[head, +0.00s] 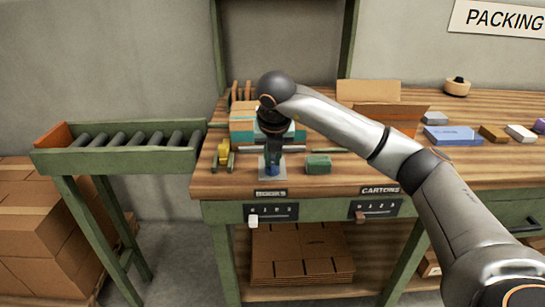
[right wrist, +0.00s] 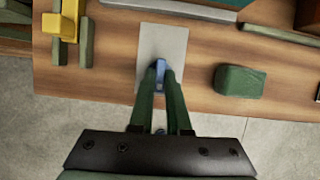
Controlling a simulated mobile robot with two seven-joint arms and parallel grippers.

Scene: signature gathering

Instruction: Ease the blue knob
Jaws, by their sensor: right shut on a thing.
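The blue knob (head: 272,170) stands on a small grey plate (head: 262,174) near the front left edge of the wooden packing table. In the right wrist view the knob (right wrist: 160,66) shows between the tips of two green fingers, with the grey plate (right wrist: 163,35) beyond it. My right gripper (right wrist: 160,72) is shut on the blue knob, with one finger on each side. In the head view my right gripper (head: 271,160) points down over the plate, and my wrist hides part of it. My left gripper is not in view.
A green block (head: 318,165) sits close to the right of the plate. A yellow object (head: 224,153) stands to the left. Teal and brown boxes (head: 242,122) are behind. Slide panels labelled BOOKS (head: 271,212) and CARTONS (head: 378,208) are on the table front. A roller conveyor (head: 120,150) is at left.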

